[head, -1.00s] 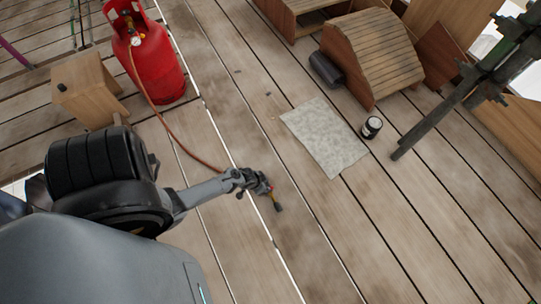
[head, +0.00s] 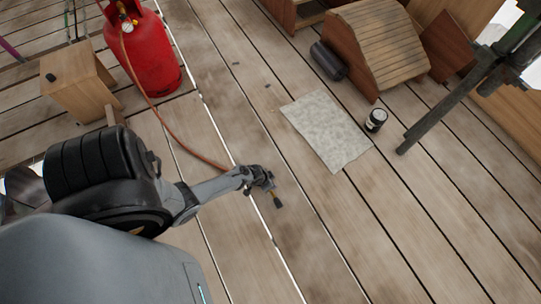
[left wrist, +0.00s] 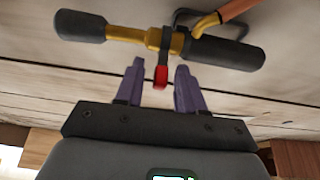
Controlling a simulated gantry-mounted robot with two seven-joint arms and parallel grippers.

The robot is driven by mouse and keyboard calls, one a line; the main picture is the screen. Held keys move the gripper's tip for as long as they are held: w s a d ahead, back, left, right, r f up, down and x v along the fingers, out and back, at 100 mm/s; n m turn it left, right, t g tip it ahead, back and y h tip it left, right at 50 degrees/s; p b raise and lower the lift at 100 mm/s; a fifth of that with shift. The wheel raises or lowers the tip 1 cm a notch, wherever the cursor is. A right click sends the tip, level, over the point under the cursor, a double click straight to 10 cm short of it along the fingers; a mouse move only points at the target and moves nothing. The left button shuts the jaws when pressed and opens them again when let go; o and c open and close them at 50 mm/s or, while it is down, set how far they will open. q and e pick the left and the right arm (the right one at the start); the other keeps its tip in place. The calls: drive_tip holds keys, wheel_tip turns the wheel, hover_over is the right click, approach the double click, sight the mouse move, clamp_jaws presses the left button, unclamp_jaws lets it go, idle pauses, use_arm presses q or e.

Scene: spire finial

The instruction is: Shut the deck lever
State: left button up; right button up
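A torch with a dark nozzle and handle and a yellow brass body (left wrist: 180,40) crosses the top of the left wrist view. A small red lever (left wrist: 161,76) hangs from a dark collar on it. My left gripper (left wrist: 158,72) has its two purple fingers apart, one on each side of the lever; I cannot tell whether either touches it. In the head view my left gripper (head: 263,180) is at the torch (head: 277,199), low over the deck (head: 310,240), and hides most of it. I see no right gripper.
An orange hose (head: 172,138) runs from the torch to a red gas cylinder (head: 143,55). A wooden box (head: 80,85) stands left of it. A grey sheet (head: 328,130), a small can (head: 376,120) and a dark roll (head: 328,60) lie beyond. Front right deck is clear.

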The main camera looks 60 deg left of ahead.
use_arm(q)
clamp_jaws()
drive_tip(key=shift+w+r+g+p, duration=0.1)
drive_tip(key=shift+w+g+p, duration=0.15)
drive_tip(key=shift+g+p, duration=0.25)
drive_tip(key=shift+w+a+g, duration=0.1)
drive_tip(key=shift+w+g, duration=0.2)
drive_tip(key=shift+g, duration=0.2)
drive_tip(key=shift+w+f+g, duration=0.25)
drive_tip(key=shift+f+g, duration=0.05)
drive_tip(key=shift+g, duration=0.2)
drive_tip(key=shift+w+f+g+b, duration=0.3)
drive_tip(key=shift+g+b, duration=0.3)
drive_tip(key=shift+g, duration=0.6)
